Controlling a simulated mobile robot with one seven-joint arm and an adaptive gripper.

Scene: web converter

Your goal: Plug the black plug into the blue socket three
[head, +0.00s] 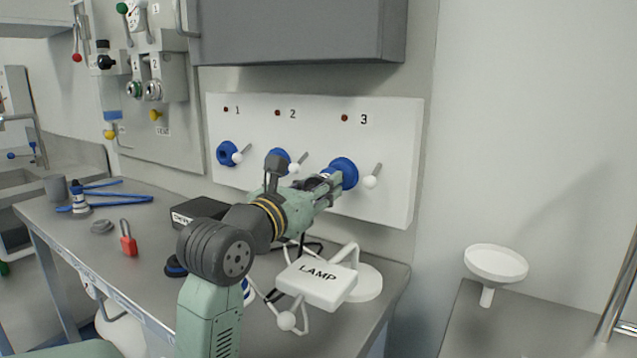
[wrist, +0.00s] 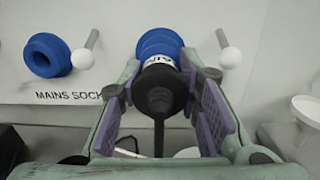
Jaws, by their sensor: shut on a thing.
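The blue socket three (head: 346,170) is on the white wall panel under the number 3, with a white-knobbed lever (head: 371,182) at its right. My gripper (head: 328,184) is at its front left in the head view. In the wrist view my gripper (wrist: 163,88) is shut on the black plug (wrist: 160,92), whose cable end faces the camera. A white lettered band and blue rings (wrist: 160,42) show beyond the black body, lined up with it. The plug's front is hidden, so I cannot tell how far it is in the socket.
Blue sockets one (head: 227,153) and two (head: 278,158) are to the left, each with a lever. A white box marked LAMP (head: 316,283) is on the bench below my arm.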

